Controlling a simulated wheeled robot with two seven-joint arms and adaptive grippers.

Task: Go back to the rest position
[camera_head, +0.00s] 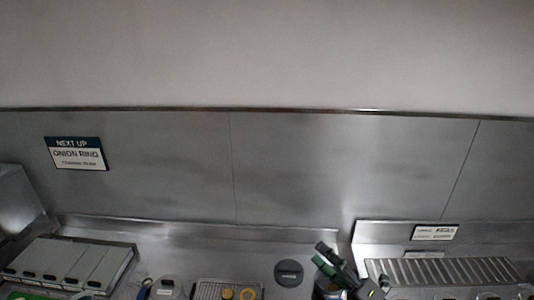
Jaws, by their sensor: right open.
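My right gripper (325,258) is at the bottom of the head view, right of centre. It is dark with green parts, and its two fingers point up and left, apart, with nothing seen between them. My left gripper is not in view.
A metal counter runs along the bottom, below a steel wall with an ONION RING sign (75,154). A wire rack (204,291) holds yellow rings beside a dark round disc (289,273). Lidded bins (70,262) stand left, a slatted tray (445,271) right.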

